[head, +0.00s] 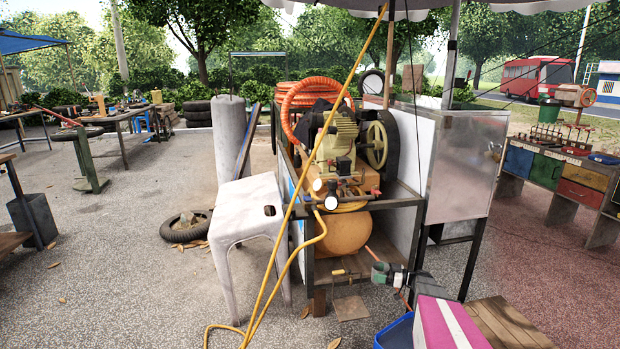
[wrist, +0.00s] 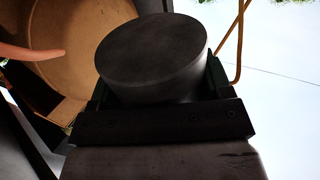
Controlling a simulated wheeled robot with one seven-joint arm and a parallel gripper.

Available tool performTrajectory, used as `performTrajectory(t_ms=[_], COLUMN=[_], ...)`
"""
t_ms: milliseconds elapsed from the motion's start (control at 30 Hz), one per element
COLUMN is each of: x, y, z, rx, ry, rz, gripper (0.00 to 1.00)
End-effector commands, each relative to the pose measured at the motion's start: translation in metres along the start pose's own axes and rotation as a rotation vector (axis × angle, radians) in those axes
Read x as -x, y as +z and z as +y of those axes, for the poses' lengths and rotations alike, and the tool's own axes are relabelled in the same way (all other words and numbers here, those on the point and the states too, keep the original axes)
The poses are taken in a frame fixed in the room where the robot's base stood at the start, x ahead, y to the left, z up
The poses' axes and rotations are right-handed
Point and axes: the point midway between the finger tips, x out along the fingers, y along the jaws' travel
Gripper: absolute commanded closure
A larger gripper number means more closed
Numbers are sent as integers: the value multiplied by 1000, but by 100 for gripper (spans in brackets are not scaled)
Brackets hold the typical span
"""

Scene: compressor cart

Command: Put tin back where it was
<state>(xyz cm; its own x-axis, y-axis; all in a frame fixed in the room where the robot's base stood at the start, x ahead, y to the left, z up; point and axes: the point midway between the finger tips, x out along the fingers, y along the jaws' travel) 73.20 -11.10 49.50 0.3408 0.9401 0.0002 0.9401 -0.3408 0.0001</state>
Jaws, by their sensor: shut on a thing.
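The tin is a dark grey, round can with a flat end (wrist: 152,50), large in the middle of the wrist view. My gripper (wrist: 158,88) is shut on it, with dark jaws on either side of its body. In the head view the tin (head: 380,271) is small, at the right front of the compressor cart (head: 345,270), and my gripper (head: 394,279) is around it. I cannot tell whether the tin touches the cart's lower shelf or hangs apart from it. The tan tank (head: 342,233) is behind and to the left.
An orange pipe (head: 374,257) sticks out close beside the tin. A blue bin (head: 396,332) and a pink box (head: 447,323) stand in front on the right. A white stool (head: 243,215) and a yellow hose (head: 270,285) are left of the cart.

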Motion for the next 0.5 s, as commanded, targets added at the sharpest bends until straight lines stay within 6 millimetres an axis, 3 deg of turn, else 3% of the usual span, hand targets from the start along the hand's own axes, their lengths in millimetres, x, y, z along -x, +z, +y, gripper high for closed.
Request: performTrajectory(t_ms=[33,100,500], x=[-5,-11,-39], y=[-25,-51,-187], z=[-16,-27,-106], rx=[3,3,2], ry=[14,36,163], rz=[0,1,1], gripper=[54,54,54])
